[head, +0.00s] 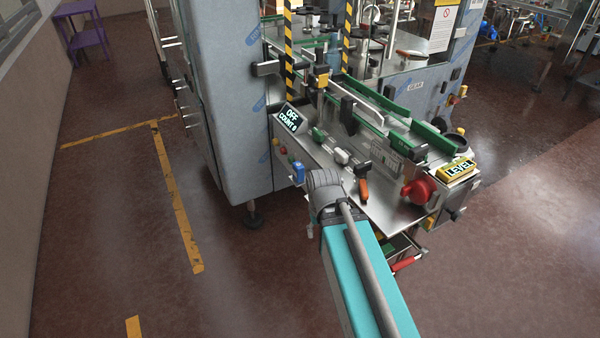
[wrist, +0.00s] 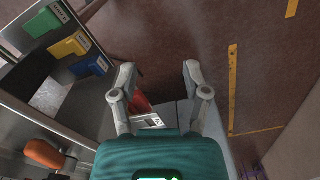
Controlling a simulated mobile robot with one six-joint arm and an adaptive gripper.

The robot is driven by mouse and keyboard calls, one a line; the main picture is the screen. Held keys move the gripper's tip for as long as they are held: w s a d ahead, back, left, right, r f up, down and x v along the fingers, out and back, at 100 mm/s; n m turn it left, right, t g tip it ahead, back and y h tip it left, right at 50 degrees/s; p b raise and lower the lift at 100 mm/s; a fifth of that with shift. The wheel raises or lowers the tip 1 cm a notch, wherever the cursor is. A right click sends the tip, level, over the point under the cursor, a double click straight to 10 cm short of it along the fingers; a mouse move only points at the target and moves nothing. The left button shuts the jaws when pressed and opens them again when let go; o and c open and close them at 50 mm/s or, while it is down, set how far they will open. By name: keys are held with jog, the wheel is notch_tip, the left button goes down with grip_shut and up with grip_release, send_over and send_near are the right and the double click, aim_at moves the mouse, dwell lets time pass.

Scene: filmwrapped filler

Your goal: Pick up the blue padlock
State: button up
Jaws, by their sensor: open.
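The blue padlock appears to be the small blue item (head: 298,172) at the left front corner of the machine's metal worktop in the head view. It is small there, so its shackle is hard to make out. I cannot pick it out for sure in the wrist view. My gripper (wrist: 156,72) is open in the wrist view, its two fingers spread with nothing held between them. In the head view my arm's grey end is just right of the blue item, and the fingers are hidden.
An orange handle (head: 363,190) and a red round part (head: 418,190) are on the worktop. In the wrist view, labelled green (wrist: 43,22), yellow (wrist: 69,46) and blue (wrist: 88,67) blocks sit left of the fingers; a red piece (wrist: 140,104) shows beyond. Open floor lies left of the machine.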

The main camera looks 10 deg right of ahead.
jog(key=o, duration=0.4)
jog(key=shift+w+f, duration=0.25)
jog(key=m+t+h+b, duration=0.6)
jog(key=m+h+b, duration=0.8)
jog(key=h+b, duration=0.35)
send_near(295, 168)
jog(key=shift+s+a+r+b, duration=0.15)
jog(key=shift+s+a+b, duration=0.05)
jog(key=shift+a, duration=0.35)
jog(key=shift+s+a+r+b, duration=0.1)
jog(key=shift+s+a+b, duration=0.15)
jog(key=shift+a, duration=0.25)
jog(key=shift+d, duration=0.1)
jog(key=x, duration=0.8)
jog(key=shift+d+f, duration=0.2)
jog(key=shift+w, duration=0.1)
